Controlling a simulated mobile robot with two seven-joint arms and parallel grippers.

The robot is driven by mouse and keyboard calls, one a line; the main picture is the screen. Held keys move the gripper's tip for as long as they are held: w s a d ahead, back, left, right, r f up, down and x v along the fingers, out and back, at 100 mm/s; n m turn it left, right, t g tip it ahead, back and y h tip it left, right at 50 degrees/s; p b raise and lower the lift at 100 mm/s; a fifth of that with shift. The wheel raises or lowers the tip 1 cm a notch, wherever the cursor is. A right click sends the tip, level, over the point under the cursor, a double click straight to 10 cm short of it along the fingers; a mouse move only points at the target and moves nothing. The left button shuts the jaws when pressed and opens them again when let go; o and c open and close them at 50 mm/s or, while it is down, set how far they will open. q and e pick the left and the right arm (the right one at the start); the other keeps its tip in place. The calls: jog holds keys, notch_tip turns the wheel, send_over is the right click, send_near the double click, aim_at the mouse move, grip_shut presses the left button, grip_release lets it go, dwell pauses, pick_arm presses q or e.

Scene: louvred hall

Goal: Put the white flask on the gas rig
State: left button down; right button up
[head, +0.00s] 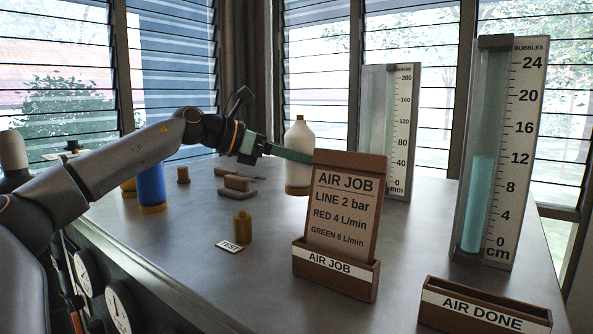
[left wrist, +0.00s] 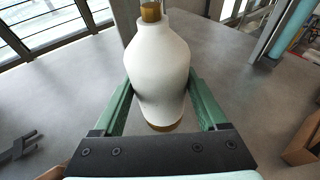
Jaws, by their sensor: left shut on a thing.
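The white flask (head: 299,142) has a rounded white body, a tan cap and a tan base. It is upright at the back of the grey bench, its base on or very near the bench top. My left gripper (head: 302,157) reaches it from the left with green fingers. In the left wrist view, the white flask (left wrist: 158,62) sits between the two fingers of my left gripper (left wrist: 160,88), which are shut on its sides. The AIR JOB card hides part of the fingers in the head view. I cannot tell which thing is the gas rig. My right gripper is out of view.
The AIR JOB card (head: 343,205) stands in a brown holder in front of the flask. A tall bubble column (head: 497,150) and a smaller gauge (head: 389,130) stand right. An AIR DONE holder (head: 485,308), a blue cylinder (head: 151,185) and a small brass piece (head: 243,227) are also there.

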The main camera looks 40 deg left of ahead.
aim_at(291, 175)
pick_arm(q)
jog(key=shift+w+a+f, duration=0.45)
jog(key=shift+a+f, duration=0.05)
jog(key=shift+f, duration=0.15)
notch_tip(291, 175, down, 3)
jog(key=shift+w+a+f+p, duration=0.1)
jog(key=shift+a+f+p, duration=0.1)
jog(key=shift+p, duration=0.1)
jog(key=shift+d, duration=0.1)
jog(key=shift+f, duration=0.1)
grip_release()
jog(key=shift+s+a+r, duration=0.3)
jog(key=shift+s, duration=0.3)
jog(key=b+v, duration=0.4)
jog(key=v, duration=0.6)
jog(key=shift+s, duration=0.3)
